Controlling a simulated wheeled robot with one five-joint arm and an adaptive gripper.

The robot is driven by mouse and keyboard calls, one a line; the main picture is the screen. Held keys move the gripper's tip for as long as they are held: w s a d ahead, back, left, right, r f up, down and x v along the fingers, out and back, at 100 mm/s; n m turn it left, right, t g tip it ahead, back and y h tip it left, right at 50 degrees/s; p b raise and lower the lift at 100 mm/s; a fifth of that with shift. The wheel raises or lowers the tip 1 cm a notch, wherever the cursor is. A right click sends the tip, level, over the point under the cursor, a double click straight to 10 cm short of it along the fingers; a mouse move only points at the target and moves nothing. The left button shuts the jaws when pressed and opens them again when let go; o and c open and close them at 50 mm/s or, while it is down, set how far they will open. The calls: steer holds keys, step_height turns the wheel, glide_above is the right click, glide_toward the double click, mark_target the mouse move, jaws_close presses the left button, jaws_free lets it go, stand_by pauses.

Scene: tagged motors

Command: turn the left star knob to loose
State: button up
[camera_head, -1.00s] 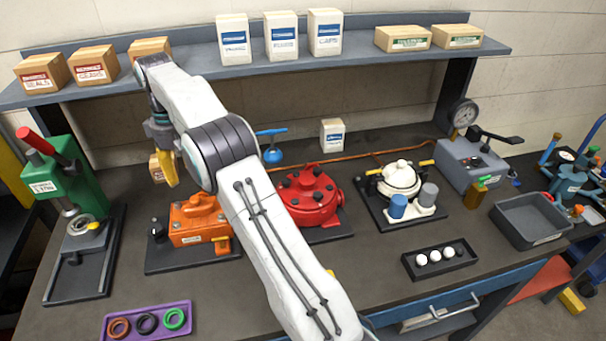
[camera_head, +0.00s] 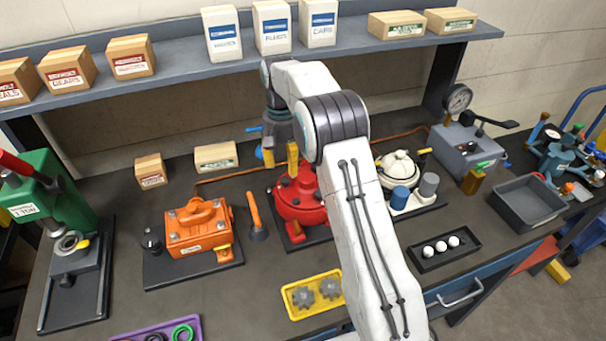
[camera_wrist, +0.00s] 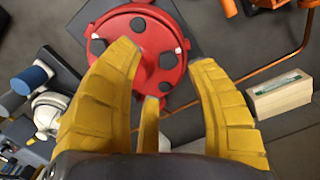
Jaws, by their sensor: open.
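The red round housing (camera_head: 290,207) stands on a dark plate at the middle of the bench, partly hidden behind my arm. In the wrist view the housing (camera_wrist: 158,35) fills the top centre, with several dark knobs on its lid. One dark knob (camera_wrist: 168,60) lies between my fingertips in the picture, and another (camera_wrist: 98,46) is at the lid's left. I cannot tell which is the left star knob or how it is set. My gripper (camera_head: 281,158) points down above the housing's back part. Its yellow fingers (camera_wrist: 165,66) are spread and empty, apparently without contact.
An orange motor (camera_head: 197,232) stands left of the housing, with an orange-handled tool (camera_head: 256,217) between them. A white motor (camera_head: 397,170) is at the right. A yellow tray with gears (camera_head: 313,294) lies in front. The shelf (camera_head: 180,75) with boxes runs behind.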

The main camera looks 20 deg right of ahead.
mark_target(285, 179)
steer(key=shift+w+d+m, duration=0.1)
steer(key=shift+w+m, duration=0.15)
steer(key=shift+m, duration=0.15)
steer(key=shift+w+m+t, duration=0.4)
steer(key=shift+w+m, duration=0.1)
steer(key=shift+m, duration=0.2)
steer(key=shift+f+m, duration=0.2)
steer(key=shift+m, duration=0.2)
steer(key=shift+f+p, duration=0.8)
steer(key=shift+f, duration=2.75)
steer(key=shift+o, duration=0.2)
jaws_close()
